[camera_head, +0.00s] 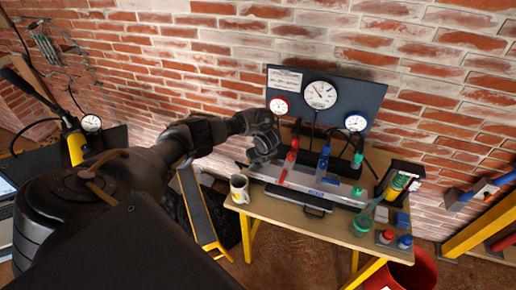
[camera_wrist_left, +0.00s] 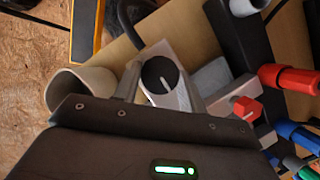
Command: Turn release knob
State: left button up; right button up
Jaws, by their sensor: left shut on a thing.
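The release knob (camera_wrist_left: 160,74) is a round black knob with a white pointer line. In the left wrist view it sits between the pale fingers of my left gripper (camera_wrist_left: 158,90), which is shut on it. In the head view my left gripper (camera_head: 262,150) is at the left end of the grey test unit (camera_head: 312,184) on the table, and it hides the knob there. My right gripper is in neither view.
A beige mug (camera_head: 239,189) stands close to the left gripper and also shows in the left wrist view (camera_wrist_left: 70,88). Red, blue and green valves and a dark panel (camera_head: 355,88) with gauges stand right and behind. A red bucket (camera_head: 412,274) is below the table (camera_head: 292,214).

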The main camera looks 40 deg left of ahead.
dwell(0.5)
pick_arm(q)
jog(key=o, duration=1)
jog(key=shift+r, duration=0.1)
jog(key=shift+p+v, duration=2.85)
jog(key=shift+v, duration=2.5)
